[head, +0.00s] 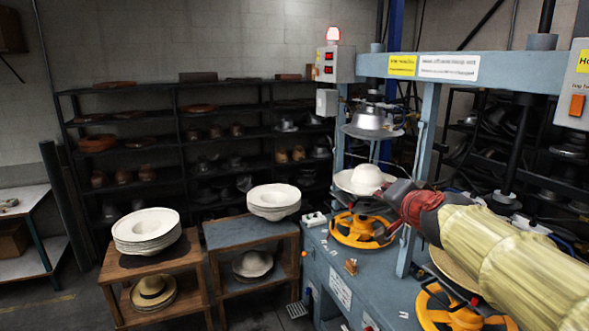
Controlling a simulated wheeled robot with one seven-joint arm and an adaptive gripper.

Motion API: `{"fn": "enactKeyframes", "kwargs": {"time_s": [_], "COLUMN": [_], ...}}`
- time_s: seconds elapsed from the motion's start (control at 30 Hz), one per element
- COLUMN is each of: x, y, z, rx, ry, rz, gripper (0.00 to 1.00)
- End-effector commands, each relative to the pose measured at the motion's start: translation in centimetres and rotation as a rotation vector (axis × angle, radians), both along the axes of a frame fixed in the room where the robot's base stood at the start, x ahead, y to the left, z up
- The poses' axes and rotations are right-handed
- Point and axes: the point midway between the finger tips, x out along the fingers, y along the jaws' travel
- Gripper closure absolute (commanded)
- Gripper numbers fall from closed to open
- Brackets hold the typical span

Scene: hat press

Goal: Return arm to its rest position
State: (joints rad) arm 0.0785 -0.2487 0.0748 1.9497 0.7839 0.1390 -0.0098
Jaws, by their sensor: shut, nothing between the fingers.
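My arm, in a pale yellow sleeve, reaches in from the lower right of the head view to a red and dark wrist. My gripper (385,192) is at its far end, small and dark, shut and empty. It is close beside a white hat (366,178) on the left station of the blue press (385,278); I cannot tell whether they touch. The hat sits brim out under a raised metal press head (372,124), above an orange ring-shaped wheel (352,232). The arm hides part of the press table and the right station.
A stack of white hats (146,228) and another white stack (273,200) stand on wooden stands at the left. A straw hat (153,287) lies on a lower shelf. A blue upright (421,165) stands close by the wrist. Dark shelves (180,128) line the back wall.

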Motion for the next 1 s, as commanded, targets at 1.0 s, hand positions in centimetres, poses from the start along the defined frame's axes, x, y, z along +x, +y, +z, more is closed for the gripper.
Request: {"fn": "enactKeyframes", "kwargs": {"time_s": [1.0], "x": [-35.0], "y": [2.1], "z": [-41.2], "rx": [-0.641], "ry": [0.730], "rz": [0.497], "gripper": [1.00]}}
